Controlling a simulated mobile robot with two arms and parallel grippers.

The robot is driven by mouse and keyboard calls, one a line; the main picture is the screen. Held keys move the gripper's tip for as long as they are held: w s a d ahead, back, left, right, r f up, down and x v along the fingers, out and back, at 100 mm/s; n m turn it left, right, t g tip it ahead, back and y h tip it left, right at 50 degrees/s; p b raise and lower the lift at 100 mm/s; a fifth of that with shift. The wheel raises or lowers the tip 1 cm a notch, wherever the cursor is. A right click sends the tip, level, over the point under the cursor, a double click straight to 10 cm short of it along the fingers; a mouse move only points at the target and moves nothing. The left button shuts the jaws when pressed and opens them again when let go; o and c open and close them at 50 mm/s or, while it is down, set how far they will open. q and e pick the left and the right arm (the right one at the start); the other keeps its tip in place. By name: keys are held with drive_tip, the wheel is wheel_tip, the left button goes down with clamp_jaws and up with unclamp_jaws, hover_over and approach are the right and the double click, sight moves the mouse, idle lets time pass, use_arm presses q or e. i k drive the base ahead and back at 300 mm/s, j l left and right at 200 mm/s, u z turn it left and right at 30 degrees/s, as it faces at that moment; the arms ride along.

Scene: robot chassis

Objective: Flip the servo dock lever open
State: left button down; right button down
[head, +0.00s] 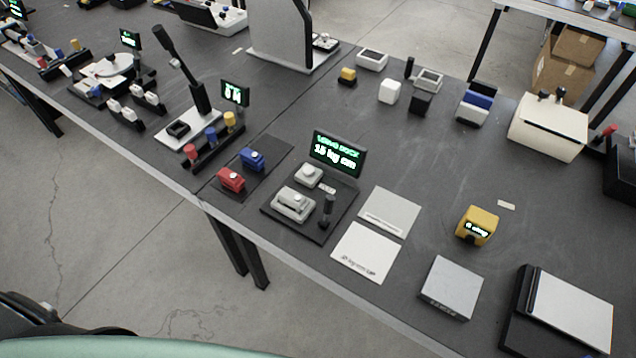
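The servo dock is a dark flat base (340,212) on the table. A small black screen (337,153) with green and white text stands at its back and reads about "15 kg cm". A black lever (327,208) stands roughly upright on the right part of the base. A larger grey block (292,204) sits on the front left of the base, and a smaller grey-white block (308,175) sits behind it. Whether the lever counts as open or shut cannot be told. Neither of my grippers is in view.
A red servo (231,178) and a blue servo (252,158) lie left of the dock. Two pale cards (365,252) lie to its right, then a yellow device (477,225) and a grey box (452,286). A tall black-handled press (190,75) stands behind left.

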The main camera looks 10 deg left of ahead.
sight(329, 201)
drive_tip(key=l, duration=0.75)
drive_tip(key=k+l+u, duration=0.1)
drive_tip(key=l, duration=1.4)
